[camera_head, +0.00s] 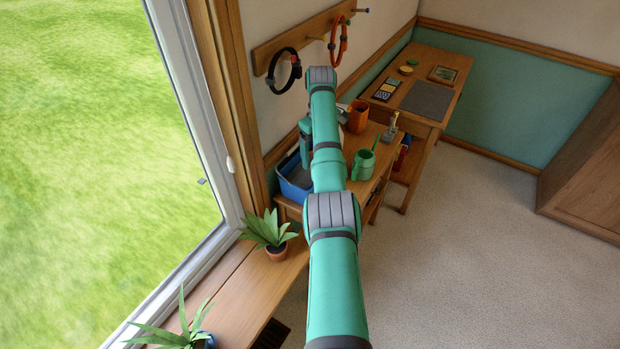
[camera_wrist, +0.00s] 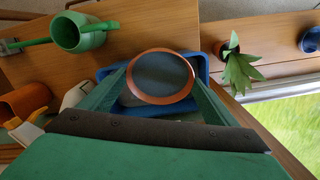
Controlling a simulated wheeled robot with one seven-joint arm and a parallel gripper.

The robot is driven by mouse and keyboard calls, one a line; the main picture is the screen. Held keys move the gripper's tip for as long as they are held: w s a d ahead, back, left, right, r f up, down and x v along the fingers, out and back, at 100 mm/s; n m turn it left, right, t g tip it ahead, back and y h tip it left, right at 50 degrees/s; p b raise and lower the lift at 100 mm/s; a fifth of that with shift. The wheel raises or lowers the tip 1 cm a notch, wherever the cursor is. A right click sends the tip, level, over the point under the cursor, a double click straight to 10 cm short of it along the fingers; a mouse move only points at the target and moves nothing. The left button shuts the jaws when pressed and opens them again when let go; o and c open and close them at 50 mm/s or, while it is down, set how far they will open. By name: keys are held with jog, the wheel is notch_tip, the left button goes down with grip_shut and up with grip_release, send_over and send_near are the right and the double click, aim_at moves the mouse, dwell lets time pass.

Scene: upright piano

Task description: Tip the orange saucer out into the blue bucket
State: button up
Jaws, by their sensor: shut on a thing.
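The orange saucer (camera_wrist: 162,100) shows in the wrist view as an orange ring around a grey-blue round middle. My gripper (camera_wrist: 160,76) is shut on it, with a green finger at each side. The blue bucket (camera_wrist: 203,66) lies behind the saucer in that view, so the saucer is over it. I cannot tell whether anything is in the saucer or how far it is tilted. In the head view the blue bucket (camera_head: 292,192) stands on the wooden table, partly covered by my arm. The saucer is hidden there.
A potted plant (camera_head: 272,235) is on the window ledge close by. Carpet to the right is clear.

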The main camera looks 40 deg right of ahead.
jog(key=shift+s+d+f+t, duration=0.15)
jog(key=shift+f+t, duration=0.1)
jog(key=shift+t, duration=0.25)
jog(key=shift+s+d+f+t, duration=0.2)
jog(key=shift+s+f+t, duration=0.2)
jog(key=shift+s+t, duration=0.25)
jog(key=shift+f+t, duration=0.2)
jog(key=shift+t, duration=0.45)
